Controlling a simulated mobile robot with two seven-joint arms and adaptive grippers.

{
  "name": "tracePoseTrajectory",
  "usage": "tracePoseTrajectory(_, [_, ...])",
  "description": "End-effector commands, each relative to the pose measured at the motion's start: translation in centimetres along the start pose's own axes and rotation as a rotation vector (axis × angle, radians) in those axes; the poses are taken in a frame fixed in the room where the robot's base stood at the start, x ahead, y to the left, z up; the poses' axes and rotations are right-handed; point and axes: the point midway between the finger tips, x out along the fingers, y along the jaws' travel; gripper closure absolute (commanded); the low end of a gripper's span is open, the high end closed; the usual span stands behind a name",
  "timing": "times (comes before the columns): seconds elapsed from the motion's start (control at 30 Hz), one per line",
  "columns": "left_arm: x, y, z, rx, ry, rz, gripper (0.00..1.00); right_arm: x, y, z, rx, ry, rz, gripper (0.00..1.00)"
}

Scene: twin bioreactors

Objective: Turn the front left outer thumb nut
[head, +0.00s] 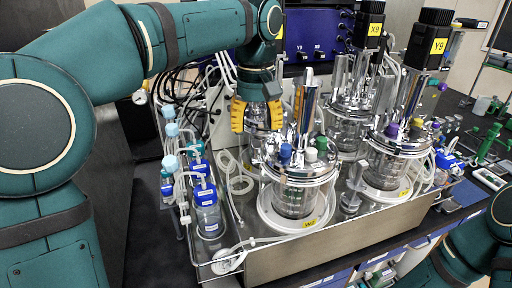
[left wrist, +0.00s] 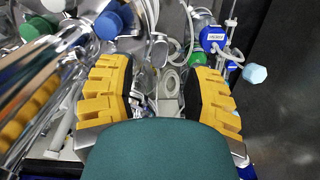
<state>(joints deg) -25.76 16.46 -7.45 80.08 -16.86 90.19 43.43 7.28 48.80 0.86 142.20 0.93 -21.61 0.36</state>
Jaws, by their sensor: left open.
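The front left bioreactor (head: 296,195) is a glass vessel with a shiny metal head plate, standing in the steel tray. Blue, white and green caps stand on its head plate (head: 300,170). Small metal fittings line the plate's rim, but I cannot single out the outer thumb nut among them. My left gripper (head: 257,117), with yellow ridged fingers, hangs just behind and left of the head plate. In the left wrist view the gripper (left wrist: 157,72) is open, with tubing and metal parts beyond the gap and no object held. My right gripper is out of view.
Blue-capped bottles (head: 207,208) and tubing stand left of the vessel. Another bioreactor (head: 388,160) stands to the right, with tall black motors (head: 427,40) behind. The steel tray (head: 330,240) has a raised front wall. Dark free bench (head: 150,240) lies at left.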

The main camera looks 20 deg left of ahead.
Motion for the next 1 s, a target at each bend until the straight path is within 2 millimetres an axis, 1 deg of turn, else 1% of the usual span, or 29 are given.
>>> tracePoseTrajectory(0.03, [1.2,-0.1,0.0,-0.001,-0.002,-0.002,0.50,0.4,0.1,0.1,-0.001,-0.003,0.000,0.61])
tracePoseTrajectory(0.1, [2.3,-0.1,0.0,-0.001,-0.001,-0.001,0.50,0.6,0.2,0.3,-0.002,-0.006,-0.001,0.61])
tracePoseTrajectory(0.2, [3.5,-0.1,0.0,-0.001,-0.001,-0.001,0.50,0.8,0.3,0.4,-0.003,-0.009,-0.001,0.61])
tracePoseTrajectory(0.3, [4.2,-0.1,0.0,-0.001,0.000,0.000,0.50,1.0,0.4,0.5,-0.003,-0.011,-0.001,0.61])
tracePoseTrajectory(0.43, [4.7,-0.1,0.0,-0.001,0.000,0.000,0.50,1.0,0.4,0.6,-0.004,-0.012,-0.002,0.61])
tracePoseTrajectory(0.67, [4.7,0.0,0.0,-0.001,0.000,0.000,0.50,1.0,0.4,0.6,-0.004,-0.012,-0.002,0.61])
tracePoseTrajectory(0.7, [4.7,0.0,0.0,-0.001,0.000,0.000,0.47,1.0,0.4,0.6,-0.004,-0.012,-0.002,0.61])
tracePoseTrajectory(0.77, [4.7,0.0,0.0,-0.001,0.000,0.000,0.68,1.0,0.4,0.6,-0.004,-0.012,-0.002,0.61])
tracePoseTrajectory(0.8, [4.7,0.0,0.0,-0.001,0.001,0.000,0.82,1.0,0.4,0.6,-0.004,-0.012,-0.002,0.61])
tracePoseTrajectory(0.83, [4.7,0.0,0.0,-0.001,0.000,0.000,0.93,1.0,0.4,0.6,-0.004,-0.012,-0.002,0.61])
tracePoseTrajectory(0.87, [4.7,0.0,0.0,-0.001,0.000,0.000,1.00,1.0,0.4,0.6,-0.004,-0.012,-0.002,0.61])
tracePoseTrajectory(1.0, [4.7,0.0,0.0,-0.001,0.000,0.000,1.00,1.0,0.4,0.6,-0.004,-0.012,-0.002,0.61])
